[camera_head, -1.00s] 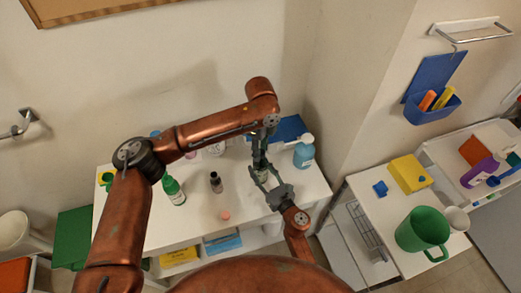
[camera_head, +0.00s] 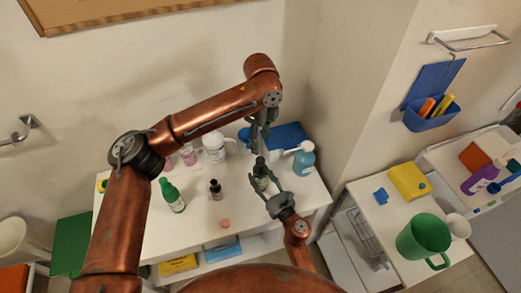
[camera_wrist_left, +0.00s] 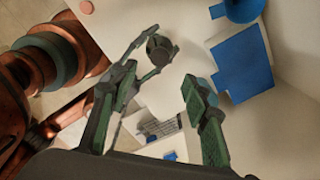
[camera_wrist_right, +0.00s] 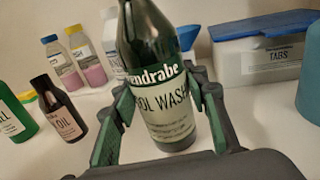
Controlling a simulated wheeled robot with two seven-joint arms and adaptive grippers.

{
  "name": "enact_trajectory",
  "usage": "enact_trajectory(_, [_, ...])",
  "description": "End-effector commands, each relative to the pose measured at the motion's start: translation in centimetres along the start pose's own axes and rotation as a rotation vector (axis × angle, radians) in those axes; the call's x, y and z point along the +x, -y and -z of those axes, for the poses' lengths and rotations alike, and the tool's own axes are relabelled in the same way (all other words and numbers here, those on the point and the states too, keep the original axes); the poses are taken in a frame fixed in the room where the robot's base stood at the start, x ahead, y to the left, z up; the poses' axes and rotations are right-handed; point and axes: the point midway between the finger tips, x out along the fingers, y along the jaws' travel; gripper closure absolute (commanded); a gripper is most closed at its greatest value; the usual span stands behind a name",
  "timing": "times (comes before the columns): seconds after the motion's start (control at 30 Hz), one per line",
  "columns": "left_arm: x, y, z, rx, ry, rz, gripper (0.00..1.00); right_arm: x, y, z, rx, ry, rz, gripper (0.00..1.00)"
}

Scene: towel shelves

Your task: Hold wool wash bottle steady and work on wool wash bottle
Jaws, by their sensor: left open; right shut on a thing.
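The wool wash bottle (camera_wrist_right: 160,80) is dark green with a pale label in the right wrist view; its top is cut off there. In the head view it stands on the white shelf top (camera_head: 245,200). My right gripper (camera_head: 265,187) is shut on the bottle's body from the near side. In the left wrist view the bottle's dark round top (camera_wrist_left: 160,48) shows beyond the fingertips of my left gripper (camera_wrist_left: 157,80). My left gripper is open and empty, above and apart from the bottle. In the head view it hangs just behind the bottle top.
A green bottle (camera_head: 172,196), a dark oil bottle (camera_head: 216,190) and a coral disc (camera_head: 225,223) stand left of it. A blue pump bottle (camera_head: 304,160) is close on the right. A white bottle (camera_head: 214,147) and a blue-lidded tabs box (camera_wrist_right: 265,60) are behind.

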Motion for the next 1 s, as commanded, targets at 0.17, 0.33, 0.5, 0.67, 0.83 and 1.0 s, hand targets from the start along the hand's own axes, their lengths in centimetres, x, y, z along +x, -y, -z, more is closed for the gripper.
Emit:
enact_trajectory(0.17, [-2.1,0.0,0.0,0.000,0.000,0.000,0.56,0.0,0.0,0.0,0.000,0.000,0.000,1.00])
enact_trajectory(0.33, [-2.6,0.0,0.0,0.000,0.000,-0.001,0.56,0.0,0.0,0.0,0.000,0.000,0.000,1.00])
enact_trajectory(0.5, [-2.6,0.0,0.0,0.000,0.000,-0.001,0.56,0.0,0.0,0.0,0.000,0.000,0.000,1.00])
enact_trajectory(0.67, [-2.6,0.0,0.0,0.000,0.000,-0.001,0.56,0.0,0.0,0.0,0.000,0.000,0.000,0.51])
enact_trajectory(0.83, [-2.6,0.0,0.0,0.000,0.000,-0.001,0.56,0.0,0.0,0.0,0.000,0.000,0.000,0.39])
enact_trajectory(1.0, [-2.6,0.0,0.0,0.000,0.000,-0.001,0.56,0.0,0.0,0.0,0.000,0.000,0.000,0.39])
